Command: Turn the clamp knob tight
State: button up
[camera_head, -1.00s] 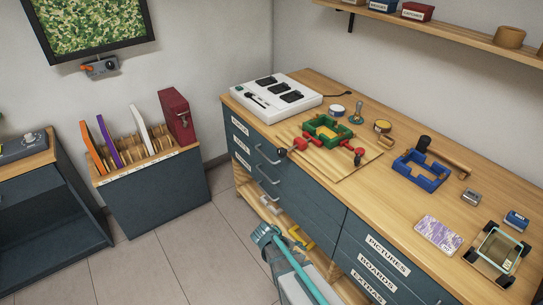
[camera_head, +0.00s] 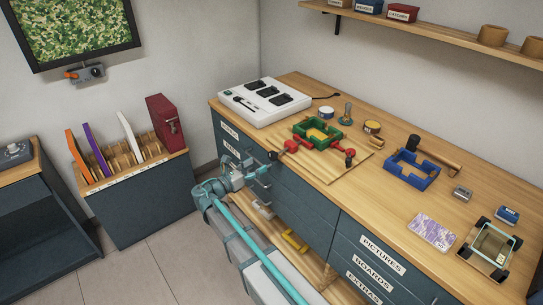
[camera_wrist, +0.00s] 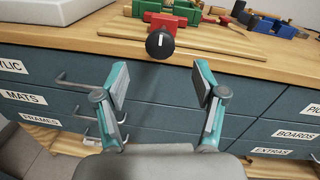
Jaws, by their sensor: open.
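A green corner-clamp frame (camera_head: 318,132) lies on a wooden board on the bench, with red clamp parts on it. A black clamp knob (camera_head: 273,155) sticks out at the front left end of a red clamp. In the wrist view the knob (camera_wrist: 160,43) has a white mark, points at the camera and is ahead of my fingers, near the bench edge. A second dark knob (camera_head: 350,157) is at the right red clamp. My gripper (camera_head: 262,174) is in front of the drawers, below and short of the knob. In the wrist view my gripper (camera_wrist: 163,92) is open and empty.
The bench front edge and drawer handles (camera_wrist: 75,83) lie close ahead of my fingers. A blue frame (camera_head: 412,172), a mallet (camera_head: 435,150) and small tins stand to the right. A white power unit (camera_head: 265,100) is at the left end of the bench.

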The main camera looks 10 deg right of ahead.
aim_at(270, 158)
jog(key=p+x, duration=0.1)
jog(key=x, duration=0.8)
jog(key=shift+p, duration=0.4)
jog(key=c, duration=1.2)
jog(key=shift+o, duration=0.2)
jog(key=shift+f+m+b, duration=0.1)
jog(key=shift+m+b, duration=0.2)
jog(key=shift+b, duration=0.2)
